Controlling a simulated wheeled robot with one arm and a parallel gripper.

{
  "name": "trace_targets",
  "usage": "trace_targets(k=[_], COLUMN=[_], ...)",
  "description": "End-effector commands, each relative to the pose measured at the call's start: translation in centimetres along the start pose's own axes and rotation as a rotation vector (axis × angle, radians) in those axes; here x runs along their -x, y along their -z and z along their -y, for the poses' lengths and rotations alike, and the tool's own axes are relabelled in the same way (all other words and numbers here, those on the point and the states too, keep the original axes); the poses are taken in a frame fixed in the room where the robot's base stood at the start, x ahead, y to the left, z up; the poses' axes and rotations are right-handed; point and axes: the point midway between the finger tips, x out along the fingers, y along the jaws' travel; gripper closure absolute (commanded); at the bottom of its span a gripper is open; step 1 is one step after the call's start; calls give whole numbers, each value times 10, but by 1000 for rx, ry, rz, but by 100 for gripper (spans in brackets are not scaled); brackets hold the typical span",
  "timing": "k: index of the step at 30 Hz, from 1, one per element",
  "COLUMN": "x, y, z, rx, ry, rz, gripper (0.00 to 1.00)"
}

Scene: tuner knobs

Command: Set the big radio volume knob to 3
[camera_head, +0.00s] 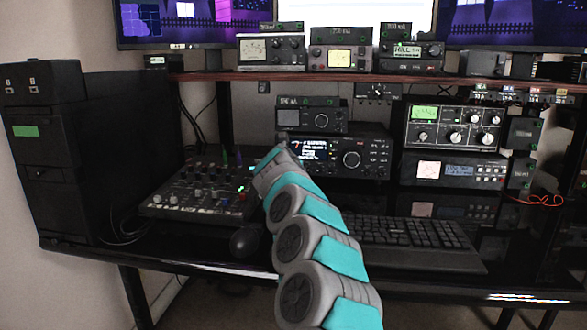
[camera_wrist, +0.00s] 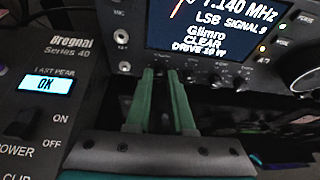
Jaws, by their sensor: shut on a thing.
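The big radio (camera_head: 318,168) stands on the desk in the head view, with a lit frequency screen and a large round dial (camera_head: 352,159). In the wrist view its screen (camera_wrist: 215,25) reads 7.140 MHz, and a row of small knobs (camera_wrist: 216,80) runs below it. I cannot read a label or setting there. In the head view my arm hides the fingertips.
A mixer (camera_head: 200,190) with many small knobs lies left of my arm. A keyboard (camera_head: 415,240) lies in front of the radio, and a smaller radio (camera_head: 310,117) stands on top.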

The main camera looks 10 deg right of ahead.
Motion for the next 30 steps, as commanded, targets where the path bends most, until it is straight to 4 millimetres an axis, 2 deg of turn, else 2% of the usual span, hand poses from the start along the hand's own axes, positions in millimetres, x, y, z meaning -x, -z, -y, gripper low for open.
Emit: trace_targets(k=[15,30], x=[0,0], y=[1,1], z=[4,5], rx=[-426,-617], ry=[-177,-257], rz=[0,2], gripper=[100,100])
